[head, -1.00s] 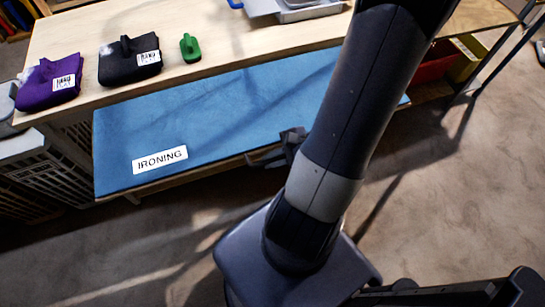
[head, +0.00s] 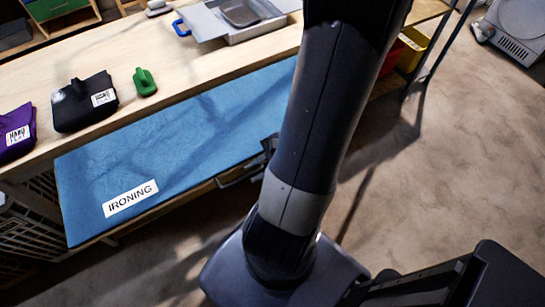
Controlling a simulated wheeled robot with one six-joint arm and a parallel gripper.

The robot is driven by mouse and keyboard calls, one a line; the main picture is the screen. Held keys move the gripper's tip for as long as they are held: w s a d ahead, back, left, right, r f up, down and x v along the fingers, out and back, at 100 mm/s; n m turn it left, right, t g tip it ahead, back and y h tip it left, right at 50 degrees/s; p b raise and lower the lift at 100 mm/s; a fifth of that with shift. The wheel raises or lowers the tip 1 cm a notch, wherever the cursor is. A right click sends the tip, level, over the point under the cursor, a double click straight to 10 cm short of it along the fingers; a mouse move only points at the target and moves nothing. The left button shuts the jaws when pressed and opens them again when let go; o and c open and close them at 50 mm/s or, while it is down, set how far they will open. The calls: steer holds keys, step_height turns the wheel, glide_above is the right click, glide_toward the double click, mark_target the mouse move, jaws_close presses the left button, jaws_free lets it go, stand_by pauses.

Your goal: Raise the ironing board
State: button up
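The ironing board (head: 180,135) is a long blue padded panel with a white IRONING label (head: 130,199) near its left end. It lies along the front of the wooden table (head: 130,52), just below the tabletop's front edge. My gripper (head: 243,175) is at the board's front edge, right of the label. My arm hides part of the gripper and the right part of the board. Whether the gripper touches or holds the edge, and whether its fingers are open, cannot be told.
On the table are a purple bag (head: 15,133), a black bag (head: 84,101), a green brush-like item (head: 144,82) and a metal tray (head: 238,22). Dark crates (head: 30,225) stand below left. A yellow bin (head: 412,48) is at the right.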

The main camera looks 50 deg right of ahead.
mark_target(244, 178)
steer(key=v, duration=0.6)
steer(key=shift+a, duration=0.1)
stand_by(0.4)
steer(key=b+x, duration=0.1)
steer(key=x, duration=1)
steer(key=shift+f+b, duration=0.25)
steer(key=shift+b, duration=0.05)
steer(key=shift+s+r, duration=0.1)
